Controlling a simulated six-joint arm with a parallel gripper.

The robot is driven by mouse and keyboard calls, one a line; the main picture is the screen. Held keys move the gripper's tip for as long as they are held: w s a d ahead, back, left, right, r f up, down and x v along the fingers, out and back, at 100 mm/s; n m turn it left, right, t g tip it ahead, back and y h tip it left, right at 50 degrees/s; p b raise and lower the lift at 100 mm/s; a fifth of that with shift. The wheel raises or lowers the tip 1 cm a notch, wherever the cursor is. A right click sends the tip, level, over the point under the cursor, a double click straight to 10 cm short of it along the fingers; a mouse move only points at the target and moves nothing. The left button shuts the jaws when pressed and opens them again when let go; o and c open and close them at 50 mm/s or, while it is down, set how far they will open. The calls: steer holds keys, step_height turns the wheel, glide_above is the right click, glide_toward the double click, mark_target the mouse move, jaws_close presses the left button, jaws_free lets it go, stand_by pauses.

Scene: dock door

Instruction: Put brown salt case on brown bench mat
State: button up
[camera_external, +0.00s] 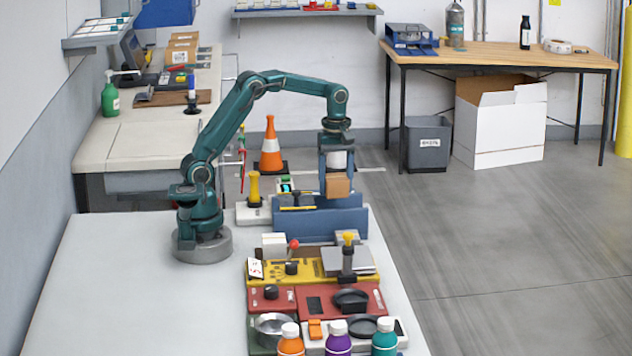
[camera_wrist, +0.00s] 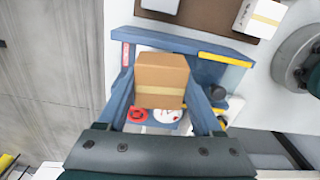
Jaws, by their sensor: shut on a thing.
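My gripper (camera_external: 337,178) is shut on a brown salt case (camera_external: 338,187), a small box with a lighter tan band. In the wrist view the brown salt case (camera_wrist: 161,72) sits between the two blue fingers of my gripper (camera_wrist: 160,90). It is held over the blue unit, and I cannot tell the exact height. The brown bench mat (camera_wrist: 201,14) shows at the top edge of the wrist view, with pale boxes on it. In the external view it is mostly hidden in front of the blue unit.
The blue unit (camera_external: 320,222) stands below my gripper. Pale boxes (camera_wrist: 260,17) rest on the mat. A yellow panel (camera_external: 285,272), red panels (camera_external: 330,312) and several bottles (camera_external: 337,340) line the table in front. The table's left part (camera_external: 130,285) is clear.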

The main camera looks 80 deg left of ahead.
steer(key=m, duration=0.1)
glide_above(311, 253)
step_height(311, 253, down, 10)
steer(key=shift+d+f, duration=0.1)
steer(key=shift+f, duration=0.1)
stand_by(0.3)
steer(key=shift+f, duration=0.15)
steer(key=o, duration=1.5)
